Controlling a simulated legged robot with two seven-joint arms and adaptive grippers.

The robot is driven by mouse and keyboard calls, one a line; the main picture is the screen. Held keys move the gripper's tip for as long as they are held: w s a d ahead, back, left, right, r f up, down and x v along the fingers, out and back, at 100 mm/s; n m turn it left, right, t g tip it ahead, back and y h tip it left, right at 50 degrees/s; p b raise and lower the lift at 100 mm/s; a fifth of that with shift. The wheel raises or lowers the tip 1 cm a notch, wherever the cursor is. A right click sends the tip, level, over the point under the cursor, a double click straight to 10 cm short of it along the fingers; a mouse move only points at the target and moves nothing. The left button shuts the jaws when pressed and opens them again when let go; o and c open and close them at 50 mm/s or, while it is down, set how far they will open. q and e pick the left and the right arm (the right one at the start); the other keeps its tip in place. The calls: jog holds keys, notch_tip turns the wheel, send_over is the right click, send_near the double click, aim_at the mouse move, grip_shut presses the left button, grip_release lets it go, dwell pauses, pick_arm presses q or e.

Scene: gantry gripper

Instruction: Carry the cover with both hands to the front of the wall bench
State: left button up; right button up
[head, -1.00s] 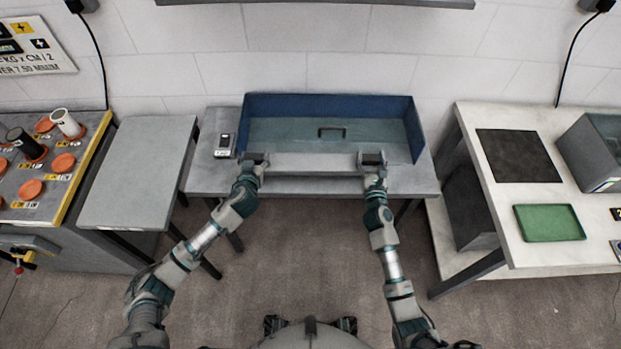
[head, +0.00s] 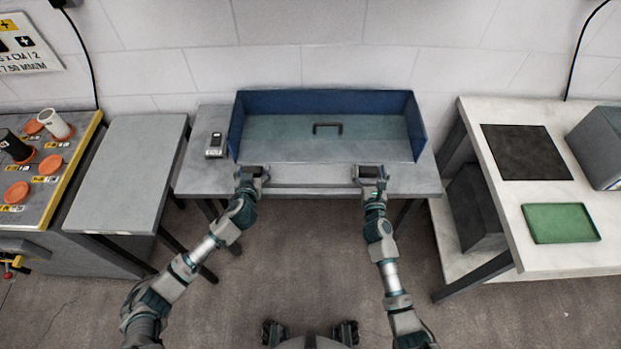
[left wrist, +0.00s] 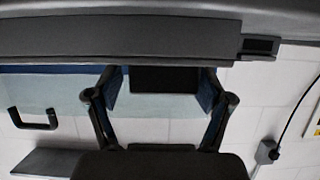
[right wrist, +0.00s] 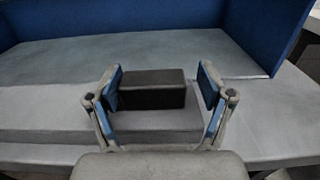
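On the wall bench (head: 207,180) stands a long blue-walled piece (head: 327,101) with a grey-teal panel and a dark handle (head: 327,128). A pale grey bar (head: 312,175) runs along its front; I cannot tell which part is the cover. My left gripper (head: 255,172) is at the bar's left end, my right gripper (head: 371,172) at its right end. In the right wrist view the fingers (right wrist: 160,88) stand apart around a dark block (right wrist: 150,90) on the grey ledge. In the left wrist view the fingers (left wrist: 160,85) stand apart beside another dark block (left wrist: 165,80).
A small grey device (head: 215,145) lies on the bench's left part. A grey side table (head: 130,175) and an orange-capped rack (head: 45,165) are at left. A white table (head: 500,215) with a black mat (head: 525,152) and green tray (head: 560,223) is at right. The floor in front is clear.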

pick_arm(q)
jog(key=shift+r, duration=0.15)
pick_arm(e)
jog(key=shift+r, duration=0.1)
pick_arm(q)
jog(key=shift+s+a, duration=0.15)
jog(key=shift+a, duration=0.45)
pick_arm(e)
jog(key=shift+a+r, duration=0.1)
jog(key=shift+a, duration=0.65)
pick_arm(q)
jog(key=shift+s+a, duration=0.25)
jog(key=shift+s, duration=0.05)
pick_arm(e)
jog(key=shift+a, duration=0.25)
jog(key=shift+s+d, duration=0.1)
jog(key=shift+d, duration=0.65)
jog(key=shift+s+a, duration=0.1)
jog(key=shift+a, duration=0.05)
jog(key=s, duration=0.4)
jog(key=shift+s+a, duration=0.2)
jog(key=shift+a, duration=0.2)
pick_arm(q)
jog(key=v, duration=1.1)
jog(key=shift+d, duration=0.45)
pick_arm(e)
jog(key=s, duration=0.7)
jog(key=shift+s+d+f, duration=0.15)
jog(key=shift+d+f, duration=0.1)
jog(key=shift+d, duration=0.15)
